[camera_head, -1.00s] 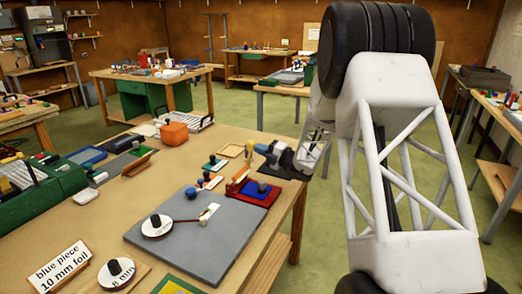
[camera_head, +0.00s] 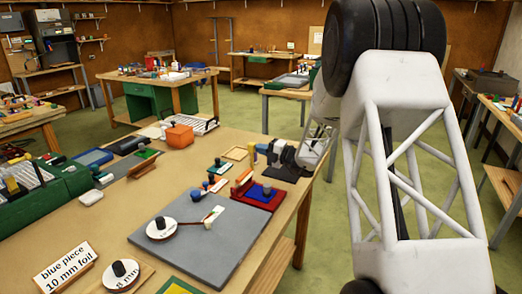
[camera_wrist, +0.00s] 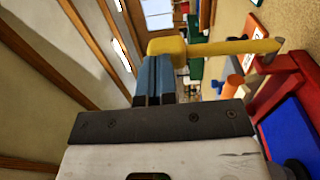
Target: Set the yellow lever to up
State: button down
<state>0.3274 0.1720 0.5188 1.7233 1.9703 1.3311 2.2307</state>
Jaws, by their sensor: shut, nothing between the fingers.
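The yellow lever (camera_wrist: 225,47) shows in the wrist view as a slim bar with a thicker end, which lies just past my fingertips. The bar runs right towards the red-framed fixture. In the head view the lever (camera_head: 254,153) is a small yellow strip at the table's far right, standing roughly upright. My gripper (camera_wrist: 155,60) has blue fingers, closed together and empty, right beside the lever's thick end. Whether they touch it I cannot tell. In the head view my gripper (camera_head: 264,148) is small, just right of the lever.
A red tray with a blue inset (camera_head: 259,200) lies close to the lever. A grey board (camera_head: 190,245) with a white dial (camera_head: 163,229) is nearer. Bare wooden tabletop (camera_head: 115,215) is free at left of the board.

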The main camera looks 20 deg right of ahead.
jog(key=v, duration=1.3)
jog(key=shift+s+d+r, duration=0.3)
jog(key=shift+r, duration=0.05)
jog(key=s+a+r+n+g+h, duration=0.1)
jog(key=s+a+r+n+g, duration=0.3)
jog(key=s+a+n, duration=0.6)
jog(key=s+a+r+n+g+h, duration=0.25)
jog(key=s+a+n+g, duration=0.45)
jog(key=s+a+n, duration=0.35)
jog(key=s+n+h, duration=1)
jog(key=s+n, duration=1.4)
jog(key=s, duration=0.1)
jog(key=shift+a+r, duration=0.45)
jog(key=shift+r, duration=0.05)
jog(key=shift+w, duration=0.1)
